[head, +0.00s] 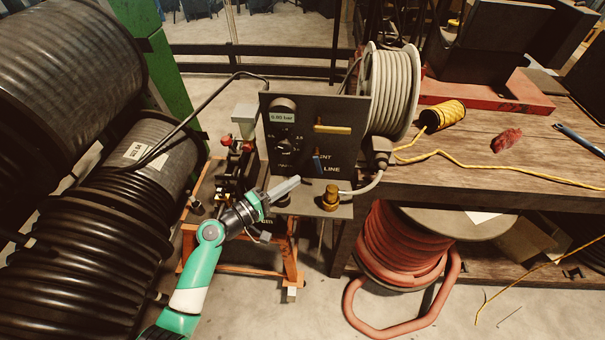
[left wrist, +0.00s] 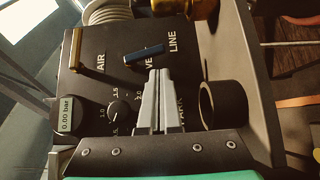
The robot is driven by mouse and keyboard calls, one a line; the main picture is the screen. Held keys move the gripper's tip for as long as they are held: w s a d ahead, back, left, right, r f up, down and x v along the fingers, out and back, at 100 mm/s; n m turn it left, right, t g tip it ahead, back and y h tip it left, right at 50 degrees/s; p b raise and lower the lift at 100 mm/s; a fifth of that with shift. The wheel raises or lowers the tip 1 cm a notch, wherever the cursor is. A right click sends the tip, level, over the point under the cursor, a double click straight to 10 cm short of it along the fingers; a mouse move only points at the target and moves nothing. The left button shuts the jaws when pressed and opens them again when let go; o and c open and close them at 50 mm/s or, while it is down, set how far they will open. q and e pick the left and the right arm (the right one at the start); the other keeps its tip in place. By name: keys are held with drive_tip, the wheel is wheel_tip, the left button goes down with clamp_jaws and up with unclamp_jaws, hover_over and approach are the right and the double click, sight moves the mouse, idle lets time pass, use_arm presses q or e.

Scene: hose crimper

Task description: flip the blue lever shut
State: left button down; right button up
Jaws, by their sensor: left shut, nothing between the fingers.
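A dark control panel (head: 350,165) stands upright at the centre, with a gauge reading, a knob and white lettering. Its blue lever (head: 317,163) sits low on the face near the word LINE. In the left wrist view the blue lever (left wrist: 144,54) lies just beyond the fingertips. A yellow lever (head: 332,129) is above it on the panel. My left gripper (head: 297,180) is shut and empty in front of the panel's lower part, below and left of the blue lever. I cannot tell whether the fingertips touch the lever. My right gripper is not in view.
A brass fitting (head: 331,197) stands on the ledge below the panel. A grey hose reel (head: 391,85) is behind it. A wooden bench (head: 470,175) with yellow cord fills the right. Large black hose coils (head: 80,240) fill the left.

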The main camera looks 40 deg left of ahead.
use_arm(q)
drive_tip(key=s, duration=0.6)
drive_tip(key=shift+s+a, duration=0.35)
